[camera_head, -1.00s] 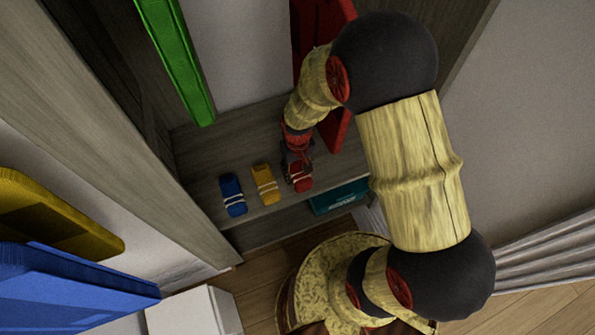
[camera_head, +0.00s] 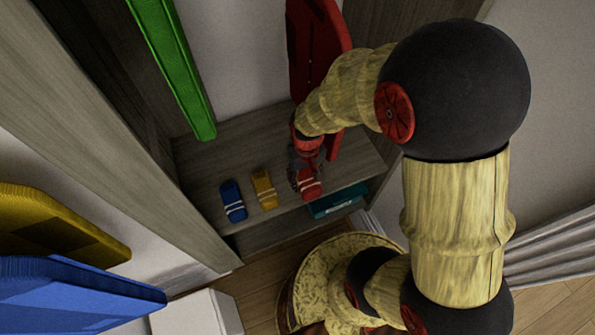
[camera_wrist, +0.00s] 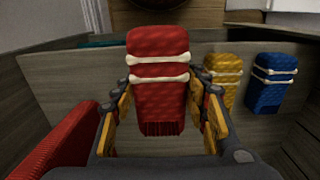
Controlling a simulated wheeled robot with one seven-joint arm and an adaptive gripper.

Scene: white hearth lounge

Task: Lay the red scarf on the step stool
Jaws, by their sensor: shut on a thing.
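The red scarf (camera_head: 311,189) is a folded bundle with two pale bands, at the right of a row on the grey wooden shelf. My gripper (camera_head: 306,172) is shut on it. In the wrist view the red scarf (camera_wrist: 158,88) lies between the two fingers, its fringed end toward me. Whether it touches the shelf or hangs just above it is hard to tell. A white flat-topped block (camera_head: 197,314) is cut off at the bottom edge of the head view; I cannot tell if it is the step stool.
A yellow bundle (camera_head: 264,189) and a blue bundle (camera_head: 233,201) lie left of the scarf. A red upright panel (camera_head: 312,55) stands close behind my gripper. A green panel (camera_head: 178,70) is further left. A teal box (camera_head: 337,200) sits below the shelf. Cabinet sides flank the shelf.

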